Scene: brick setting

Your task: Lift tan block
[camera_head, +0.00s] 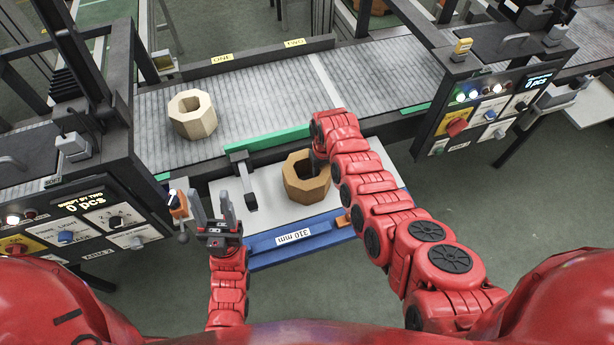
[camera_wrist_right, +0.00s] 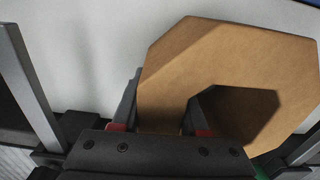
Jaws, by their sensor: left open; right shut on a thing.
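The tan block (camera_head: 308,192) is an eight-sided ring with a hole through its middle. It is at the light-grey tray (camera_head: 268,219) in front of the conveyor; I cannot tell whether it touches the tray surface. My right gripper (camera_head: 316,158) comes from above and is shut on the ring's wall. In the right wrist view the tan block (camera_wrist_right: 220,60) fills the upper right, with one finger outside its wall and one in its hole. My left gripper (camera_head: 213,206) is open and empty, pointing up left of the tray.
A paler eight-sided ring (camera_head: 194,117) stands on the conveyor (camera_head: 270,88). A dark clamp-like bar (camera_head: 243,178) stands on the tray left of the tan block. A green strip (camera_head: 268,138) runs behind it, and a blue edge marked 310 mm (camera_head: 293,238) in front. Control panels flank both sides.

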